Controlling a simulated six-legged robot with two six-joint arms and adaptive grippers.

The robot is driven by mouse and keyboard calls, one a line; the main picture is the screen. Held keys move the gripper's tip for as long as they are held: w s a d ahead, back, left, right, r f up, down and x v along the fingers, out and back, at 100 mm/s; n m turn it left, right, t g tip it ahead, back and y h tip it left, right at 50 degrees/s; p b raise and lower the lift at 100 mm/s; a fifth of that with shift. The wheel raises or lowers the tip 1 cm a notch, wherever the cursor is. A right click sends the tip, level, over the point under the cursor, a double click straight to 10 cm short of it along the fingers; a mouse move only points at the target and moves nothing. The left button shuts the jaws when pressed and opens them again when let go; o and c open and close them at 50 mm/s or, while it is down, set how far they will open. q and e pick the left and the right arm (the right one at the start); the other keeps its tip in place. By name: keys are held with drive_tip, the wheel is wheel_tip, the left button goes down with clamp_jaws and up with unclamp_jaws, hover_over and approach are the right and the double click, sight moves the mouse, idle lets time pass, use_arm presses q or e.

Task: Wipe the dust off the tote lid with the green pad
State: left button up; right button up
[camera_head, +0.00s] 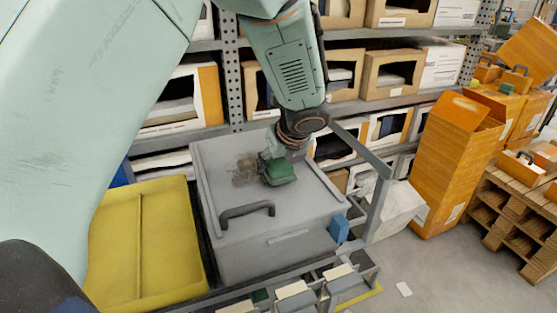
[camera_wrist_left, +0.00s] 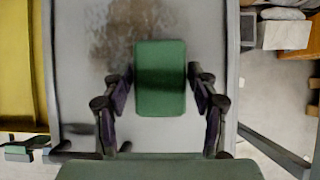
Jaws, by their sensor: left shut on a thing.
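The grey tote lid (camera_head: 318,205) is on a tote in front of the racks, with a dark handle (camera_head: 247,210) near its front edge. A brown dust patch (camera_head: 243,168) lies on the lid, left of the green pad (camera_head: 279,173). My left gripper (camera_head: 272,163) is shut on the pad, low over the lid; whether the pad touches the lid is hard to tell. In the left wrist view the pad (camera_wrist_left: 160,78) sits between the two fingers, and dust (camera_wrist_left: 125,35) shows above and left of it. My right gripper is not in view.
A yellow bin (camera_head: 165,235) stands close on the tote's left. A grey metal post (camera_head: 378,205) rises at its right, near a blue latch (camera_head: 338,229). Shelves of boxes stand behind. Orange cartons (camera_head: 455,160) and pallets (camera_head: 510,205) stand right; some floor is clear.

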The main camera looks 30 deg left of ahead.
use_arm(q)
drive_tip(key=shift+w+a+f, duration=0.15)
drive_tip(key=shift+w+f, duration=0.1)
drive_tip(key=shift+f, duration=0.1)
drive_tip(key=shift+s, duration=0.1)
drive_tip(key=shift+s+f+b, duration=0.1)
drive_tip(key=shift+b, duration=0.2)
drive_tip(key=shift+f, duration=0.4)
drive_tip(key=shift+f+b, duration=0.1)
drive_tip(key=shift+b, duration=0.25)
drive_tip(key=shift+f, duration=0.15)
drive_tip(key=shift+w, duration=0.2)
